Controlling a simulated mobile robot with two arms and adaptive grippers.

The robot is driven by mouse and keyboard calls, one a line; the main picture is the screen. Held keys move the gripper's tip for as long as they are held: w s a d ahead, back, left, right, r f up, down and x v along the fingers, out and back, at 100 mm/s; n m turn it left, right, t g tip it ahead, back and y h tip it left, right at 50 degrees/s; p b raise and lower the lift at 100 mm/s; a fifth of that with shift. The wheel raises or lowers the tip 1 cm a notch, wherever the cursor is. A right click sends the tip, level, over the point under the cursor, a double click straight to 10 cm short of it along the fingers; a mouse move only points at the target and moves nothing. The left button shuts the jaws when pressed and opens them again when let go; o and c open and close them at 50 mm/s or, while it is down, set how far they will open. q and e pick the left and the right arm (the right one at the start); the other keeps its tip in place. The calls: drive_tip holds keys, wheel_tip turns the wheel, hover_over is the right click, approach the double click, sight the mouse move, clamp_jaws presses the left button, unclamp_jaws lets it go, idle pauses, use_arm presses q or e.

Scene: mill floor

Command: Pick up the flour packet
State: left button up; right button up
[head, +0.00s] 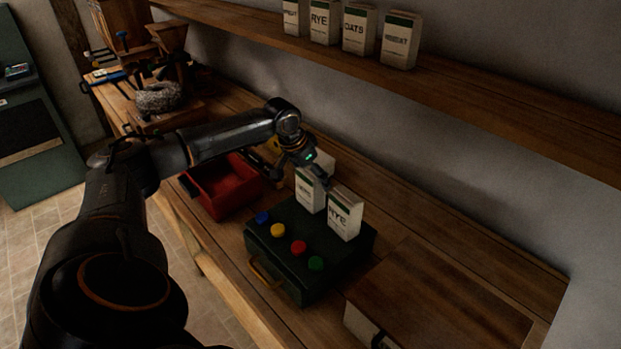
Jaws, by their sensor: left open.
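Two white packets with green tops stand upright on a dark green box (335,265). The right one reads RYE (345,217); the left packet (309,193) has a label too small to read. Part of another pale packet-like shape (325,160) shows behind my gripper, mostly hidden. None is clearly labelled flour. My right gripper is not in view.
Blue, yellow, red and green knobs (298,247) line the box's front. A red bin (222,186) stands left of it, a wooden box (440,300) right. A shelf above holds several packets (359,29). A stone mill (158,98) stands farther back.

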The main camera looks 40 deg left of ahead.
use_arm(q)
drive_tip(key=shift+x, duration=1.55)
drive_tip(key=shift+s+a, duration=0.1)
drive_tip(key=c, duration=1.5)
drive_tip(key=shift+r, duration=0.1)
drive_tip(key=shift+c, duration=0.3)
drive_tip(key=shift+r, duration=0.1)
